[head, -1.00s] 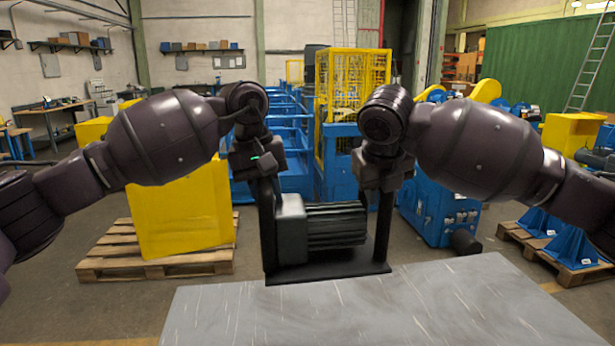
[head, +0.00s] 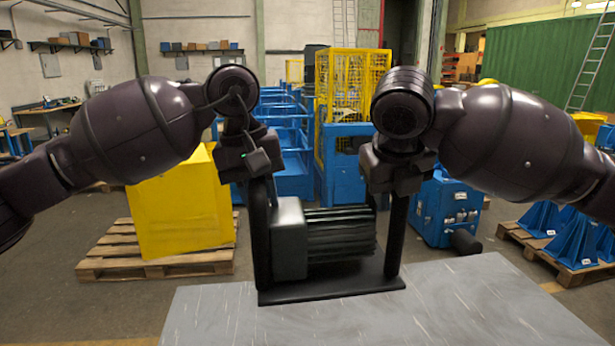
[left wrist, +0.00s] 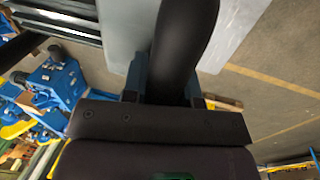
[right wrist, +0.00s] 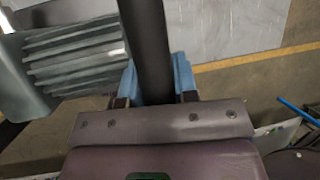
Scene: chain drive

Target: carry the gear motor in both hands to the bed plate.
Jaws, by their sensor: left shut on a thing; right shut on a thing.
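The gear motor (head: 335,240) is a grey gearbox block with a dark finned motor body. It sits on a black base with an upright dark post at each end. My left gripper (head: 257,178) is shut on the left post, and my right gripper (head: 397,188) is shut on the right post. Both wrist views show the jaws around a post; the fins show in the right wrist view (right wrist: 75,55). The grey, flat bed plate (head: 400,318) lies in front. The motor's base overlaps its far edge in the head view; I cannot tell whether they touch.
A yellow block (head: 180,215) stands on a wooden pallet (head: 150,264) at the left. Blue machinery and a yellow cage (head: 352,85) stand behind. Blue brackets (head: 570,235) lie on a pallet at the right. The visible top of the bed plate is clear.

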